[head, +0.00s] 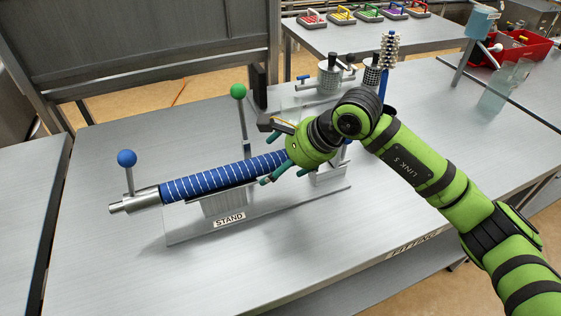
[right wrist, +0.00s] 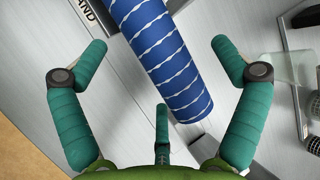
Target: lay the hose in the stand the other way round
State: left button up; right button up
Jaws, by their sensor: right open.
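The blue hose (head: 215,178) with white stripes lies along the stand (head: 185,232), which has a "STAND" label on its base. Its left end carries a metal fitting (head: 135,202) with a rod and blue ball (head: 127,158). A rod with a green ball (head: 238,91) stands behind the hose, toward its right end. My right gripper (head: 274,158) is at the hose's right end and hides that end in the head view. In the right wrist view the hose (right wrist: 165,60) runs between its widely spread fingers, which appear clear of it. My left gripper is not in view.
A clear panel (head: 505,88) and red bin (head: 515,47) are at the right. The table's front left (head: 110,270) is clear.

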jog(key=shift+d, duration=0.1)
jog(key=v, duration=1.2)
jog(key=shift+r, duration=0.1)
